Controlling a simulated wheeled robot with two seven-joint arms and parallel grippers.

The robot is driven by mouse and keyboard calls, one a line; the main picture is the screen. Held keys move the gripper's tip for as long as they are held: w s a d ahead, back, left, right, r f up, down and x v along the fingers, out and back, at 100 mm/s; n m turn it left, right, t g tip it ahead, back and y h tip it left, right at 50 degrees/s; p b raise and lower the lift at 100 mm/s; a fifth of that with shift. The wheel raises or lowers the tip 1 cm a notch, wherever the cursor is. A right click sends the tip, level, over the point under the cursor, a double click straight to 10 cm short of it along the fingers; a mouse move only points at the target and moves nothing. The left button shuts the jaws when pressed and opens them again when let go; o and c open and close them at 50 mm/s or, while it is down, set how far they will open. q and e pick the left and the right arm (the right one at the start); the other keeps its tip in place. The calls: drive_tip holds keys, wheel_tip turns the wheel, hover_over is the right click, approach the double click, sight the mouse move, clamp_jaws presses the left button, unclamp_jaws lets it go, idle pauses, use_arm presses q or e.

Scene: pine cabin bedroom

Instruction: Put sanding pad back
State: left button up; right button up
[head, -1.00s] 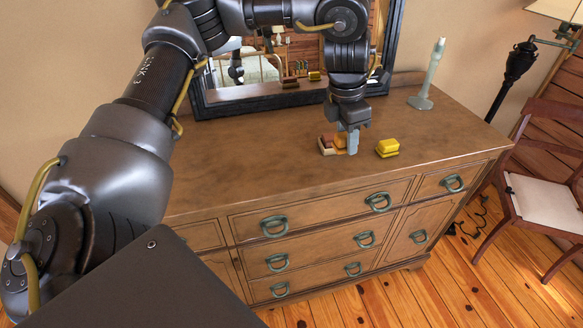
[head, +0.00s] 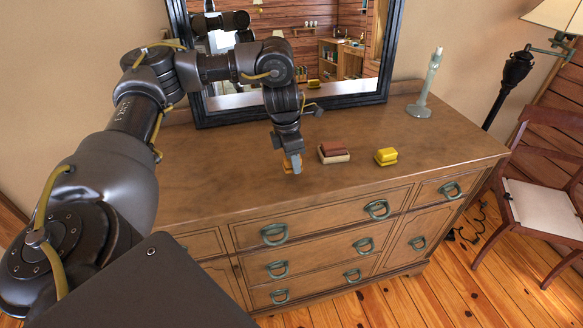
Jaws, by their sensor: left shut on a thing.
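My left gripper (head: 292,164) is shut on a small orange-brown block (head: 288,163), mostly hidden by the fingers, low over the dresser top. I cannot tell whether the block touches the wood. A reddish-brown block (head: 332,147) rests on a shallow cream base (head: 336,159) to the right of the gripper, apart from it. A yellow block (head: 386,155) sits further right. Which of these is the sanding pad is not clear from their looks. My right gripper is not in view.
The wooden dresser (head: 225,185) has free room left and front of the gripper. A black-framed mirror (head: 300,107) stands behind, close to my arm. A pale green candlestick-like object (head: 428,88) stands at the back right. A chair (head: 545,207) is beyond the dresser.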

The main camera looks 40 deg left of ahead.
use_arm(q)
drive_tip(key=shift+a+f, duration=0.15)
drive_tip(key=shift+f, duration=0.75)
drive_tip(key=shift+a+f, duration=0.1)
drive_tip(key=shift+f, duration=0.75)
drive_tip(key=o, duration=1)
drive_tip(key=shift+f, duration=0.15)
drive_tip(key=shift+c, duration=0.2)
drive_tip(key=shift+r, duration=0.3)
drive_tip(key=r, duration=0.4)
drive_tip(key=s+r+p, duration=0.1)
drive_tip(key=r, duration=0.2)
drive_tip(key=a+r+p, duration=0.1)
drive_tip(key=r, duration=0.3)
drive_tip(key=shift+s+r, duration=0.3)
drive_tip(key=shift+r, duration=0.05)
